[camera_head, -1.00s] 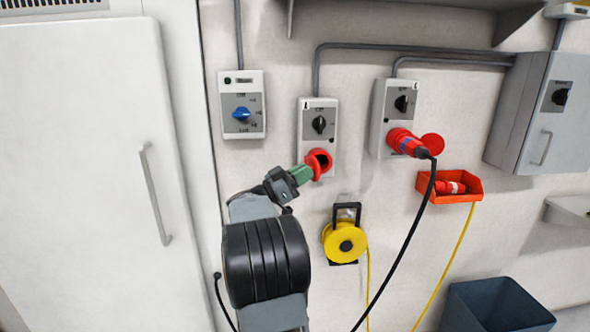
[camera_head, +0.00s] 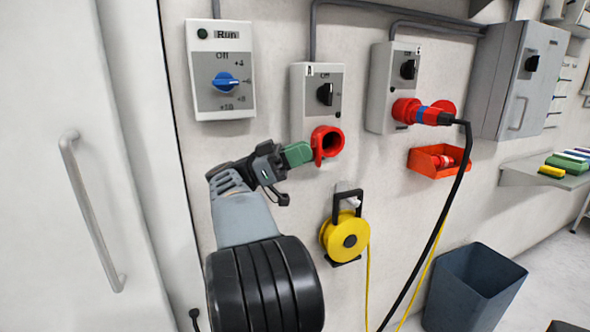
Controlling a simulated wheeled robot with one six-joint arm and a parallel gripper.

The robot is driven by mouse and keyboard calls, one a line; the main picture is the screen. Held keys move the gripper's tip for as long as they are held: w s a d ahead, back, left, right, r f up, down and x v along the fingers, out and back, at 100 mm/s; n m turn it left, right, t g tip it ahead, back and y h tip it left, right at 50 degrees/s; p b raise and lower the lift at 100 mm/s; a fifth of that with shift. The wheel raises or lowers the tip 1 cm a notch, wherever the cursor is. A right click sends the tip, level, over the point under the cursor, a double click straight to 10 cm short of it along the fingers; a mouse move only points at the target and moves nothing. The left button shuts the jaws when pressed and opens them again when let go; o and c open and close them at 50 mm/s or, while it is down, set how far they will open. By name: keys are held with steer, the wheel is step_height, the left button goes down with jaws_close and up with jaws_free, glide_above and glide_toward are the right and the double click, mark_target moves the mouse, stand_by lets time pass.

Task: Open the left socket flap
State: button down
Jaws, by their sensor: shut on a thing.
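The left socket (camera_head: 334,141) is a red round outlet under a grey switch box (camera_head: 305,120), and its dark opening faces out uncovered. Its red flap (camera_head: 318,152) stands open on the left side of the opening, seen nearly edge-on. My gripper (camera_head: 305,153), with green fingers, reaches in from the lower left and is shut on the flap's edge. The fingertips partly hide where they meet the flap. The right socket (camera_head: 404,110) holds a red and blue plug (camera_head: 430,115) with a black cable.
A grey switch box with a blue knob (camera_head: 226,82) is at upper left. A yellow cable reel (camera_head: 335,238) hangs below the left socket. A red bin (camera_head: 425,165) is on the wall at right. A dark blue bin (camera_head: 475,280) stands on the floor. A white door is left.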

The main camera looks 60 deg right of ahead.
steer(key=shift+w+m+g+y+b, duration=0.15)
steer(key=shift+m+g+y+b, duration=0.15)
steer(key=shift+b, duration=0.3)
steer(key=shift+r, duration=0.1)
steer(key=c, duration=1.2)
jaws_free()
steer(key=shift+o, duration=0.2)
steer(key=b+v, duration=0.7)
steer(key=b, duration=0.4)
steer(key=shift+w+b, duration=0.3)
steer(key=shift+b, duration=0.05)
